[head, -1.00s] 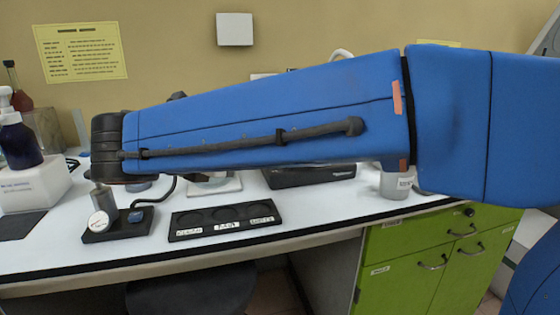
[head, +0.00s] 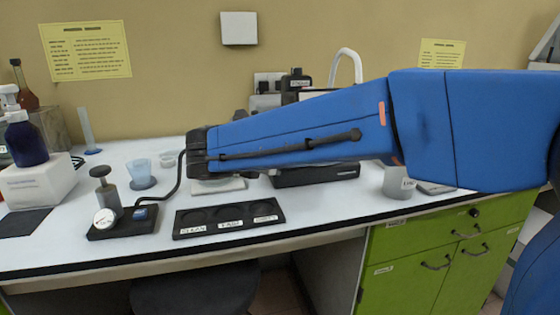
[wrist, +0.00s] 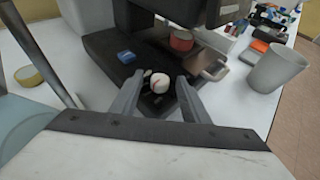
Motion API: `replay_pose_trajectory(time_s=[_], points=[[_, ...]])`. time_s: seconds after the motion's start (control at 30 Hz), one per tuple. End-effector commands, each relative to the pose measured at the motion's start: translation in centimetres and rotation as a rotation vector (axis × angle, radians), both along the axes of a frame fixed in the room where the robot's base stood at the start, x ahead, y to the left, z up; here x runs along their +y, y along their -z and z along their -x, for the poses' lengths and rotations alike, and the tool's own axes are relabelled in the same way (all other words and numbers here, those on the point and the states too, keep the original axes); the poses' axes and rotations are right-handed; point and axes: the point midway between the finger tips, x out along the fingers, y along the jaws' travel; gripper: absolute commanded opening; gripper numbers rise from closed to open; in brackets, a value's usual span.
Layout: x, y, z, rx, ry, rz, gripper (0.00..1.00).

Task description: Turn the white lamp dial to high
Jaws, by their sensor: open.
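The white lamp dial (wrist: 160,83), a small round knob with a red mark, sits on a black base (wrist: 155,102) in the wrist view. My gripper (wrist: 161,79) is open, with one finger to the left and one to the right of the dial. I cannot tell whether either finger touches it. A blue switch-like block (wrist: 126,56) lies on the base beyond the dial, to the left. In the head view my blue arm covers my gripper and the dial.
In the wrist view, a grey cup (wrist: 275,72) stands right of the device and a yellow ring (wrist: 28,76) lies left. In the head view, a black three-place tray (head: 230,217) and a gauge stand (head: 122,222) occupy the bench front.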

Motion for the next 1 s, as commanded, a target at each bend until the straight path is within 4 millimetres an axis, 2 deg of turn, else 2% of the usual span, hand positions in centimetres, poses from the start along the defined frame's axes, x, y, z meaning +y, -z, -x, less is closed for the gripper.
replay_pose_trajectory(time_s=[0.3,0.33,0.4,0.5,0.73,1.0], points=[[-0.14,0.09,-0.19,0.000,0.000,0.000,0.42],[-0.14,0.09,-0.19,0.000,0.000,0.000,0.37],[-0.14,0.07,-0.19,0.000,0.000,-0.001,0.20],[-0.14,0.07,-0.19,0.000,0.000,-0.001,0.01],[-0.01,0.05,-0.31,-0.001,0.036,-0.001,0.01],[0.21,0.03,-0.53,-0.001,0.204,-0.002,0.01]])
